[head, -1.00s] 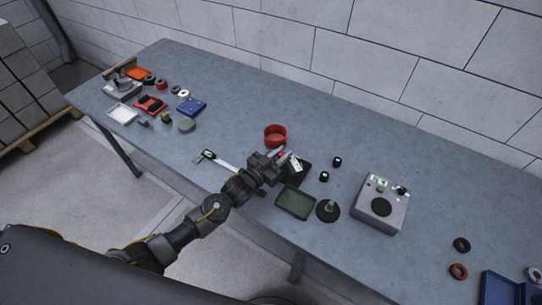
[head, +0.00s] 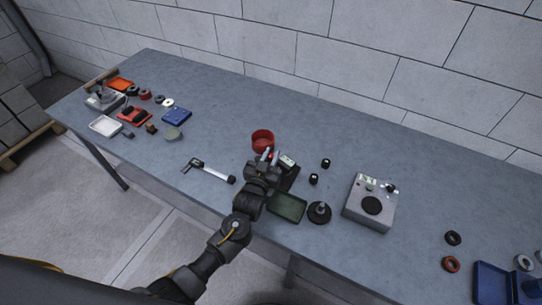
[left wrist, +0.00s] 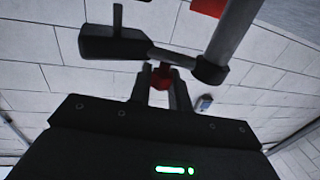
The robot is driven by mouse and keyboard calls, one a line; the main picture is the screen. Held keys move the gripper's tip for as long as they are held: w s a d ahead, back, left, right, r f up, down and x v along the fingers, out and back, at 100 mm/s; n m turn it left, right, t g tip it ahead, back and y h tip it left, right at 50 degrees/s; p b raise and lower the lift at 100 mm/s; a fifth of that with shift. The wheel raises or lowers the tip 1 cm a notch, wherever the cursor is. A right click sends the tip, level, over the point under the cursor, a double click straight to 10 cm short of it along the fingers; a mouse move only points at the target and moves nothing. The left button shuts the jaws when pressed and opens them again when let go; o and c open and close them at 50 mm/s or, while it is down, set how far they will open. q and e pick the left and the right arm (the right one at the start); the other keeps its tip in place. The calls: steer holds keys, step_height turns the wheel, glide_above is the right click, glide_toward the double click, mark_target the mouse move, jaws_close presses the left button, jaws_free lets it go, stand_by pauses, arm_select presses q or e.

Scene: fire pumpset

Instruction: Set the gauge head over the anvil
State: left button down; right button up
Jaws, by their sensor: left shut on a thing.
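A small gauge stand with a dark base (head: 290,182) stands near the middle of the table. Its gauge head (head: 287,160) carries a light display. In the left wrist view the gauge head (left wrist: 112,46) looks like a dark block on a thin arm, clamped to a round post (left wrist: 229,38). My left gripper (head: 267,160) is at the left side of the stand. In the left wrist view its fingers (left wrist: 161,88) are shut on a small red part beneath that arm. I cannot pick out the anvil; the gripper and head hide part of the base. My right gripper is out of view.
A red bowl (head: 262,140) stands close behind the gripper. A green tray (head: 288,206) and a round black base with a peg (head: 319,213) lie in front. A caliper (head: 208,171) is at left, a grey box (head: 371,203) at right. Two black knobs stand beside the stand.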

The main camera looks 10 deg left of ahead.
arm_select(q)
steer(key=shift+r, duration=0.1)
steer(key=c, duration=1.3)
jaws_free()
steer(key=shift+w, duration=0.1)
steer(key=shift+c, duration=0.2)
steer(key=s+a+b, duration=0.2)
steer(key=s, duration=0.8)
steer(key=shift+s, duration=0.35)
steer(key=shift+c, duration=0.2)
